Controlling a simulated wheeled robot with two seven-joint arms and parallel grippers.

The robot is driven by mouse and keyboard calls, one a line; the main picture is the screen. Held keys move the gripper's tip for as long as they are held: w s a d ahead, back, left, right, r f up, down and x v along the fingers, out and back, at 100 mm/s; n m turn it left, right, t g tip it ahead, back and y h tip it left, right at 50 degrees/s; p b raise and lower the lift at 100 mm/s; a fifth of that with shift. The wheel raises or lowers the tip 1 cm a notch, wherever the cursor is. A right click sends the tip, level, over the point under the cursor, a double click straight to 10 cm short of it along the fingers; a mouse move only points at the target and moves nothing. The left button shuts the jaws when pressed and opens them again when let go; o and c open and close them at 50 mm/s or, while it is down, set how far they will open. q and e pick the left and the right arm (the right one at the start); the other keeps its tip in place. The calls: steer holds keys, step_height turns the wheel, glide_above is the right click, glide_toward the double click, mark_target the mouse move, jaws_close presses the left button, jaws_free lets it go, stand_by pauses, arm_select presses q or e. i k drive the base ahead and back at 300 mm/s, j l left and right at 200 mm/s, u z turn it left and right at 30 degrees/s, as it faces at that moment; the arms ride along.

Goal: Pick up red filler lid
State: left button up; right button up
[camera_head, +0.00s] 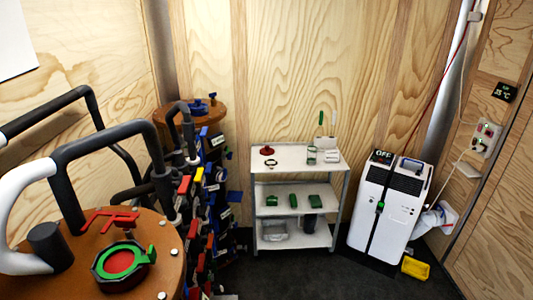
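A small red lid-like piece with a knob (267,151) lies on the top shelf of the white cart (325,168), near its left end; it looks like the red filler lid. At the lower left, an orange-brown tank top (55,285) carries a round port with a green ring and a red centre (121,264). A flat red handle-shaped part (108,219) lies just behind that port. I cannot tell whether the port's red centre is a cover or the inside. Neither of my grippers is in view.
Black pipes (108,136) rise over the near tank. A second tank with a blue lid (198,106) stands behind the valves. Green items (271,200) lie on the cart's middle shelf. A white unit marked OFF (388,205) stands right. Dark floor in front is clear.

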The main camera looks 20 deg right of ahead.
mark_target(266, 151)
steer(key=i+l+u, duration=0.1)
steer(key=l, duration=1.15)
steer(key=i+l+u, duration=0.1)
steer(key=l, duration=1.15)
